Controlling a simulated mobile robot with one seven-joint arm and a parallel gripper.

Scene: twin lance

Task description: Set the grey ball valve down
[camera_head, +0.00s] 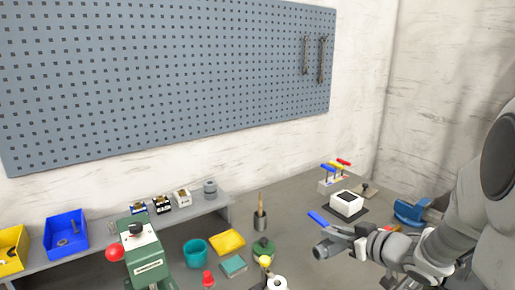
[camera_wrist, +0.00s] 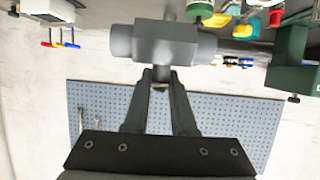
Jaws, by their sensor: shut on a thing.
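The grey ball valve shows in the head view (camera_head: 326,249) as a grey body at the lower right, in front of my gripper (camera_head: 352,240). In the wrist view the valve (camera_wrist: 165,42) is a grey block with round ends across the top. My gripper's fingers (camera_wrist: 161,84) are shut on its narrow part below the block. A blue lever (camera_head: 318,217) sticks out beside the valve in the head view; I cannot tell if it is part of the valve. The valve seems to be held above the grey bench (camera_head: 296,211); its height is unclear.
A white box on a dark mat (camera_head: 346,203), a rack of coloured handles (camera_head: 335,177) and a blue vise (camera_head: 411,211) are near. A brush holder (camera_head: 260,219), a green-lidded can (camera_head: 263,247) and a green press (camera_head: 146,256) stand left. Bare bench lies between holder and box.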

